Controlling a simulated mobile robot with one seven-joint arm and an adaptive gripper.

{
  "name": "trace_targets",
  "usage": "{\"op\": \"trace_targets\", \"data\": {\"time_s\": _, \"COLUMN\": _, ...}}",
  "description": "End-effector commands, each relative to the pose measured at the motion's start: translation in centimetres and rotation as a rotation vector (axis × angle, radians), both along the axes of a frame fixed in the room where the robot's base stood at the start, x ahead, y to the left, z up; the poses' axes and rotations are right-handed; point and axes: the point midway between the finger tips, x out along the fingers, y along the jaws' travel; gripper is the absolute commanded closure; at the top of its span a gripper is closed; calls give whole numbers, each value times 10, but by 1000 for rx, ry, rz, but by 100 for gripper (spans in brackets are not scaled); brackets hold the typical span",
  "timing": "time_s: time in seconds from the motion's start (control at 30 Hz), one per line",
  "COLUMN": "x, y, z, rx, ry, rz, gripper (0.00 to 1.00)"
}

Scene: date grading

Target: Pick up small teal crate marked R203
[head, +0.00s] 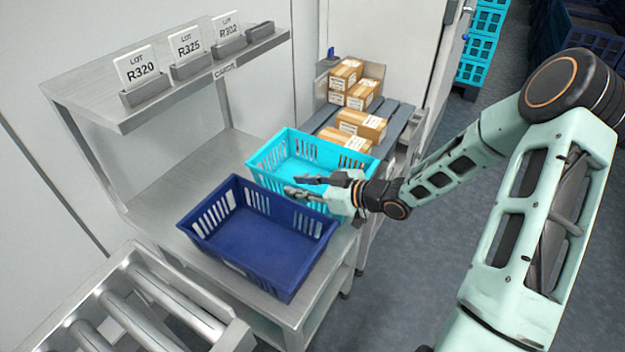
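A small teal crate (318,142) with slotted walls stands on the steel bench, behind the blue crate. It looks empty inside, and no R203 marking is legible from here. My gripper (294,186) reaches in from the right, over the near side of the teal crate and close to the blue crate's back rim. Its two fingers point left and are apart, with nothing seen between them. The gripper hides part of the teal crate's near wall and right corner. I cannot tell whether a finger touches the crate.
A dark blue crate (258,255) stands in front, close to the teal one. A steel shelf (190,95) with lot cards R320, R325 and R302 overhangs the left. Cartons (362,123) sit on a slatted surface behind. A roller conveyor (125,315) is at front left. Bare bench (165,195) lies left.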

Motion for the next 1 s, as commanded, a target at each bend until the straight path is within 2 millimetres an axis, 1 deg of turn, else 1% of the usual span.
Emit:
{"op": "trace_targets", "data": {"time_s": 0.03, "x": 3, "y": 6, "z": -4, "rx": 2, "ry": 2, "rz": 2, "gripper": 77}}
{"op": "trace_targets", "data": {"time_s": 0.1, "x": 6, "y": 9, "z": -6, "rx": 1, "ry": 2, "rz": 1, "gripper": 77}}
{"op": "trace_targets", "data": {"time_s": 0.3, "x": 6, "y": 9, "z": -5, "rx": 0, "ry": 2, "rz": 0, "gripper": 77}}
{"op": "trace_targets", "data": {"time_s": 0.5, "x": 6, "y": 9, "z": -5, "rx": 0, "ry": 2, "rz": 0, "gripper": 99}}
{"op": "trace_targets", "data": {"time_s": 0.53, "x": 6, "y": 9, "z": -5, "rx": 0, "ry": 2, "rz": 0, "gripper": 100}}
{"op": "trace_targets", "data": {"time_s": 1.0, "x": 6, "y": 9, "z": -4, "rx": 0, "ry": -1, "rz": 0, "gripper": 100}}
